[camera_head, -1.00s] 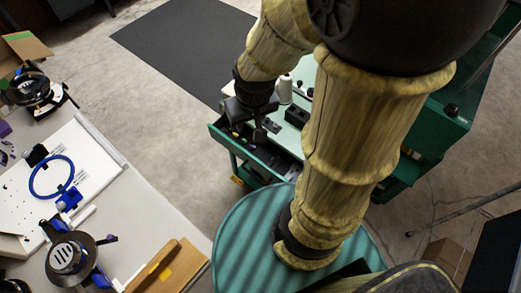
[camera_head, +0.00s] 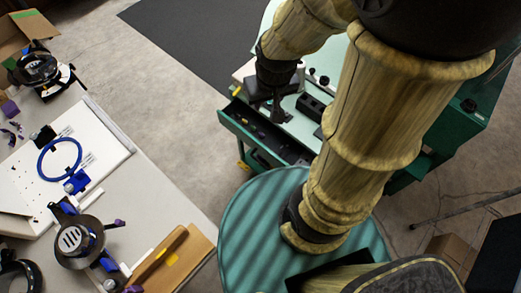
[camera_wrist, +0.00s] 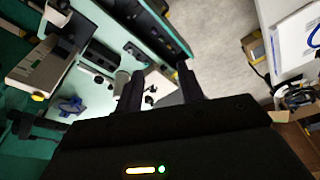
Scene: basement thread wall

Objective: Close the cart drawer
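The cart drawer (camera_head: 240,137) sticks out from the left side of the green cart. Its dark inside shows, with small items in it, and its front is green. In the wrist view the drawer (camera_wrist: 153,28) shows at the top as a dark tray. My gripper (camera_head: 281,118) is over the edge of the cart top, beside the drawer's inner side. In the wrist view its two fingers (camera_wrist: 160,92) are apart with nothing held between them. I cannot tell whether the gripper touches the cart. My arm hides part of the cart top.
A round teal surface (camera_head: 250,215) stands in front of the cart. A workbench (camera_head: 150,190) with a white board and tools is at the left. Bare floor (camera_head: 180,115) lies between bench and drawer. A dark mat (camera_head: 190,35) is behind.

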